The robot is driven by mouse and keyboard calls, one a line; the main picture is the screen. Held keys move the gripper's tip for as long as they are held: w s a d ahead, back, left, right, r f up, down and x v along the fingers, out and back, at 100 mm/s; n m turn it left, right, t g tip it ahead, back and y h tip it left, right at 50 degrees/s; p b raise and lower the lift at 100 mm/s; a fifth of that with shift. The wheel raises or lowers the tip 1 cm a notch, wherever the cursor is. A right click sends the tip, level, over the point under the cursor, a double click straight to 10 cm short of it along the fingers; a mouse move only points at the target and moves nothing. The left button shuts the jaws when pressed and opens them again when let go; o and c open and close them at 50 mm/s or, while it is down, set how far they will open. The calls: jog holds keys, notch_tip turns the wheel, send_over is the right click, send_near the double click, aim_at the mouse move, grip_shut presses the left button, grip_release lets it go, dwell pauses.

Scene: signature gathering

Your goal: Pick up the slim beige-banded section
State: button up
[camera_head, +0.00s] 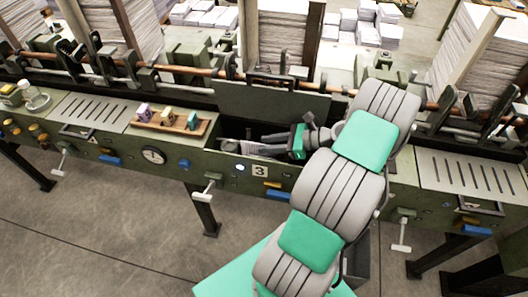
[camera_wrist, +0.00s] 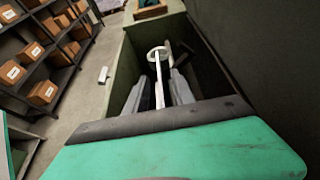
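My gripper (camera_head: 250,146) reaches left into a dark open pocket in the green machine, under the number 3 plate side. In the wrist view my gripper (camera_wrist: 158,95) shows two grey fingers spread apart inside the pocket. A thin pale strip (camera_wrist: 158,80) stands between them, with a pale ring-like shape (camera_wrist: 158,50) at its far end. It may be the slim section, but I cannot make out a beige band. I cannot tell whether the fingers touch it. The pocket's bottom is dark and partly hidden by my gripper.
A wooden tray (camera_head: 165,126) with purple, yellow and teal blocks lies on the machine top left of the pocket. A glass jar (camera_head: 35,98) stands farther left. The pocket wall (camera_wrist: 122,75) is close to my fingers. Tall paper stacks (camera_head: 283,35) stand behind.

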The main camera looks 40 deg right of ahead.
jog(key=shift+w+a, duration=0.15)
grip_shut()
dwell(0.5)
